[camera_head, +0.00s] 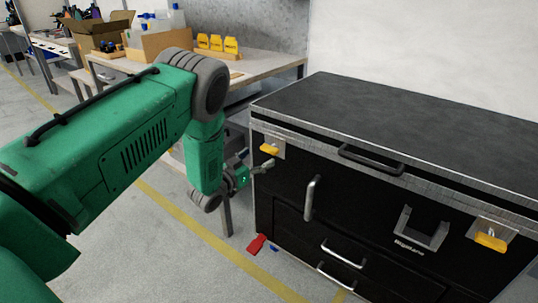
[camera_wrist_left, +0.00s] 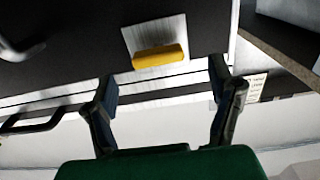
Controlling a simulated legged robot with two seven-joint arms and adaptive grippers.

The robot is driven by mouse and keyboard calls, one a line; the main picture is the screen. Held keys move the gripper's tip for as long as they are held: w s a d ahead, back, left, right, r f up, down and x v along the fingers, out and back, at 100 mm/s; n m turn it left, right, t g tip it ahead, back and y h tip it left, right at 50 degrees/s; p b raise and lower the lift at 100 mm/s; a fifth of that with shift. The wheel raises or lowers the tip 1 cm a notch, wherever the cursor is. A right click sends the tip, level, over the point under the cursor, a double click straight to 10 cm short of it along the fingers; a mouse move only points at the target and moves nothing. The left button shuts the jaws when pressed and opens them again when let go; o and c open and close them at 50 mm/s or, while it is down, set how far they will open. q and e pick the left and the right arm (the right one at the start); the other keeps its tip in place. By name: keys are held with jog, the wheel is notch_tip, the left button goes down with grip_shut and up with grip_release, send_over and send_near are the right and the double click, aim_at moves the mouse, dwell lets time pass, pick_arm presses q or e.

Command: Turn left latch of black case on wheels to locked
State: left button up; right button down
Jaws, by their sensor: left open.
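The black case (camera_head: 420,130) with metal edges fills the right of the head view. Its left latch (camera_head: 270,149) is a yellow handle on a silver plate, near the case's top left front corner. The latch (camera_wrist_left: 160,56) also shows in the left wrist view, its yellow handle lying across the plate. My left gripper (camera_head: 262,167) is just left of and below the latch in the head view. In the left wrist view its two fingers (camera_wrist_left: 165,84) are spread wide, with the latch beyond and between them. The fingers appear apart from it. My right gripper is not seen.
A second yellow latch (camera_head: 491,241) is on the case's right. A silver vertical handle (camera_head: 311,198) and a black top handle (camera_head: 371,159) stand out from the case. A workbench (camera_head: 262,66) with yellow items stands behind. A red object (camera_head: 257,245) is near the case's lower left corner.

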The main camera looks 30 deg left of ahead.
aim_at(267, 152)
pick_arm(q)
jog(key=w, duration=0.3)
jog(key=w+b, duration=0.1)
jog(key=shift+w+d, duration=0.3)
jog(key=shift+d, duration=0.1)
jog(key=shift+w+r, duration=0.1)
jog(key=shift+w, duration=0.55)
jog(key=shift+a, duration=0.1)
jog(key=shift+c, duration=1.3)
jog(key=c, duration=0.9)
